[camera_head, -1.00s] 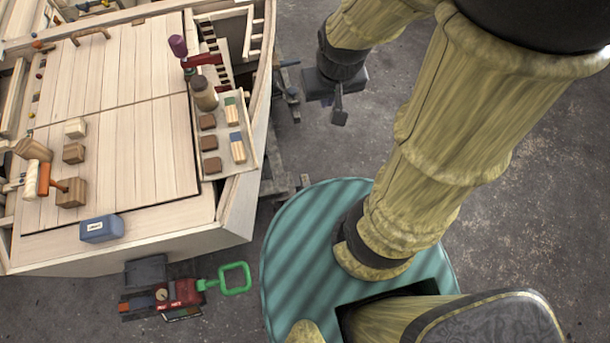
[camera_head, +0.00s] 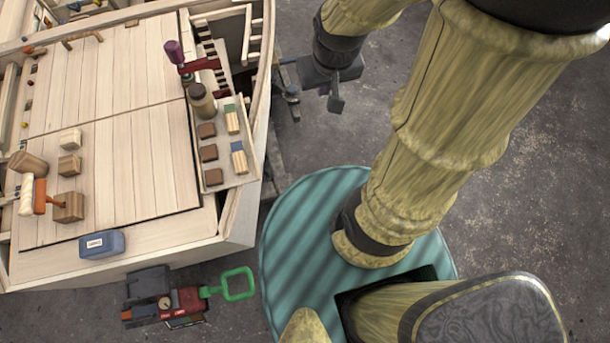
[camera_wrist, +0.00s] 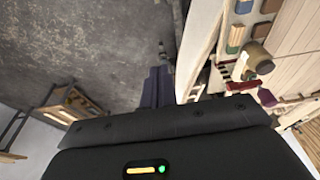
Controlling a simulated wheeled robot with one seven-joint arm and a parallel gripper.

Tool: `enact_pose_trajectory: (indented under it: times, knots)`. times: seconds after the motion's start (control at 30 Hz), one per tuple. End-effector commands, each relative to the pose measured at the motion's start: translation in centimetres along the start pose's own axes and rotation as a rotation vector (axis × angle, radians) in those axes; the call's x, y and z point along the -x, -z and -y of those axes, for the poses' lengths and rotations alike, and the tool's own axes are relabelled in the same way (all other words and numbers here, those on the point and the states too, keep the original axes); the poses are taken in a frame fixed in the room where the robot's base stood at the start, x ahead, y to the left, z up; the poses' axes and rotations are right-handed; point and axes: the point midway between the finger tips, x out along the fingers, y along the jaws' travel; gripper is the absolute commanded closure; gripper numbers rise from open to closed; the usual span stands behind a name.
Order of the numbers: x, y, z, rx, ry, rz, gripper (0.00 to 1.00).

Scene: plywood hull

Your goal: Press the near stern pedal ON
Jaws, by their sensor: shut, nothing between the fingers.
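My gripper (camera_head: 336,103) hangs at the top centre of the head view, over the grey floor to the right of the plywood hull (camera_head: 242,205). It is shut and holds nothing. A red and black device (camera_head: 183,300) with a green loop handle (camera_head: 238,284) sits on the floor below the hull's near edge, well away from my gripper. I cannot tell whether any part of it is the near stern pedal. No pedal is clearly recognisable in either view.
The wrist view shows a wooden stand (camera_wrist: 75,103) on the floor. Open floor lies right of the hull.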

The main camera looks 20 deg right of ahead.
Motion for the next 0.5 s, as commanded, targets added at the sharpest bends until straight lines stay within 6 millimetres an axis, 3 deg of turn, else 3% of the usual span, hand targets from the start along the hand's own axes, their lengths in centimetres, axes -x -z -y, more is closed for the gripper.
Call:
enact_pose_trajectory:
  times: [0.33,0.5]
  knots:
    - [-0.5,0.1,-0.1,0.005,-0.003,-0.001,1.00]
    - [-4.0,1.1,-0.8,0.064,-0.027,-0.012,1.00]
